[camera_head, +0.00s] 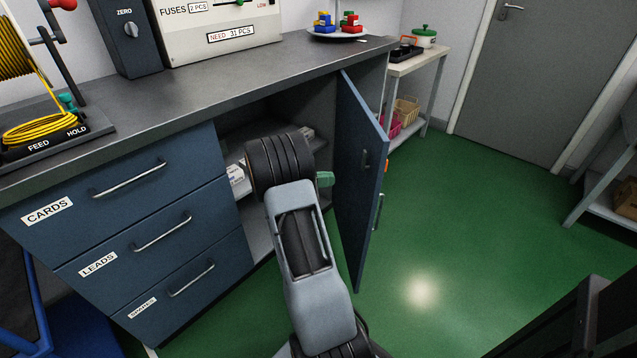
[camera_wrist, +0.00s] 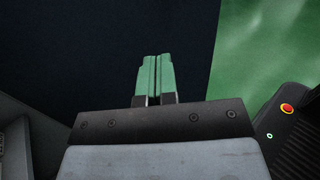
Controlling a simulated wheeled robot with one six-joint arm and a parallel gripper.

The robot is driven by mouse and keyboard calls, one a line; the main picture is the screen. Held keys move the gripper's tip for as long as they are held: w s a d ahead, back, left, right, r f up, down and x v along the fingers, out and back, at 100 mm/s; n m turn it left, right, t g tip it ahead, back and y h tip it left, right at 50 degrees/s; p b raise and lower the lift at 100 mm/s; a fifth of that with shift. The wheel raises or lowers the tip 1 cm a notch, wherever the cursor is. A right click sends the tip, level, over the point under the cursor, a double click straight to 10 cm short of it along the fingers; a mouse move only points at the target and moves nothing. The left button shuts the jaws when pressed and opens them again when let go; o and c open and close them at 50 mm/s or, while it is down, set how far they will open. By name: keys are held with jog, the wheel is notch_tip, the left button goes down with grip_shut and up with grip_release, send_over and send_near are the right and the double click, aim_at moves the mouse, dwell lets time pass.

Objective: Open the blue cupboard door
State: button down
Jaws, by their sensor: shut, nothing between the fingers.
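The blue cupboard door (camera_head: 358,180) is hinged at the right end of the counter and stands well open, swung out over the green floor. Its handle (camera_head: 366,160) shows on the right-hand face. My gripper (camera_head: 325,179) is in front of the cupboard opening, left of the door, with its green fingers pointing towards the door's inner face. In the wrist view the green fingers (camera_wrist: 156,75) are closed together and empty, against a dark surface that looks like the door (camera_wrist: 100,50). I cannot tell whether the fingertips touch it.
Inside the cupboard are shelves with white items (camera_head: 236,175). Drawers labelled CARDS, LEADS and SPARES (camera_head: 130,180) are left of the opening. The grey counter (camera_head: 200,85) runs above. Clear green floor (camera_head: 470,220) lies right of the door, with a side table (camera_head: 418,65) behind.

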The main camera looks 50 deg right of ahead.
aim_at(365, 176)
jog(key=b+x, duration=0.2)
jog(key=x, duration=0.5)
jog(key=shift+f, duration=0.1)
jog(key=shift+x, duration=0.95)
